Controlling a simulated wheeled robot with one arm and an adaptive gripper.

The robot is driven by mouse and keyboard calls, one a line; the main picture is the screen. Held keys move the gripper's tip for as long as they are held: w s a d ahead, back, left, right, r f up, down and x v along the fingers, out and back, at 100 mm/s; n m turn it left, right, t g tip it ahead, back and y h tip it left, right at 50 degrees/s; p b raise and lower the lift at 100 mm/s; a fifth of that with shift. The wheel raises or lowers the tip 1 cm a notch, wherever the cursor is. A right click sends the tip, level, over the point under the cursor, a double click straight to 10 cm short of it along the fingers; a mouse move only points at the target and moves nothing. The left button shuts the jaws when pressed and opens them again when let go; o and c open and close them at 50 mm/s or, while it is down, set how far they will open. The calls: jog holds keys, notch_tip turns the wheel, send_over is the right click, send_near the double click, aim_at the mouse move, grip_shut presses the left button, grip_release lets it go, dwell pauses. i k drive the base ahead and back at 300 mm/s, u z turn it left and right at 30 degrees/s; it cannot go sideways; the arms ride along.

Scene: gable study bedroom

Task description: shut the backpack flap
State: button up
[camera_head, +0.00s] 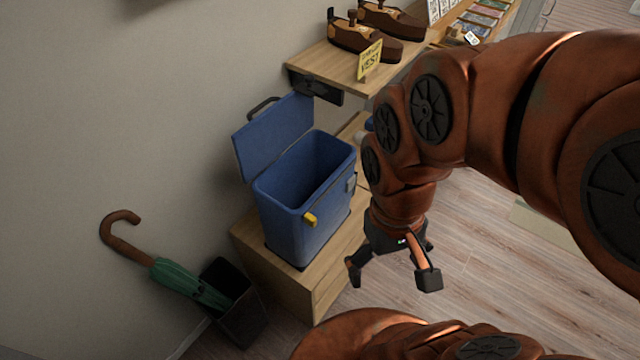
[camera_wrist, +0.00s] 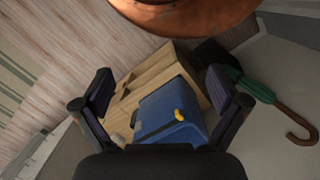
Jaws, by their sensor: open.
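The blue backpack (camera_head: 300,228) stands upright on a low wooden bench, with its top open. Its flap (camera_head: 272,140) is raised and leans back toward the wall, with a dark handle at its top edge. A yellow tab (camera_head: 310,219) sits on the front and a grey clip on the right side. My gripper (camera_head: 392,278) is open and empty, to the right of the backpack and apart from it. In the wrist view the backpack (camera_wrist: 166,112) shows between the open fingers, some distance beyond them; its opening is not clear there.
The low wooden bench (camera_head: 262,262) bears the backpack. A green umbrella (camera_head: 180,280) leans in a dark bin (camera_head: 240,315) at left. Floor (camera_head: 480,240) at right is clear.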

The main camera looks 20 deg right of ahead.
aim_at(265, 137)
jog(key=z, duration=0.8)
jog(key=i, duration=0.45)
jog(key=u, duration=2.6)
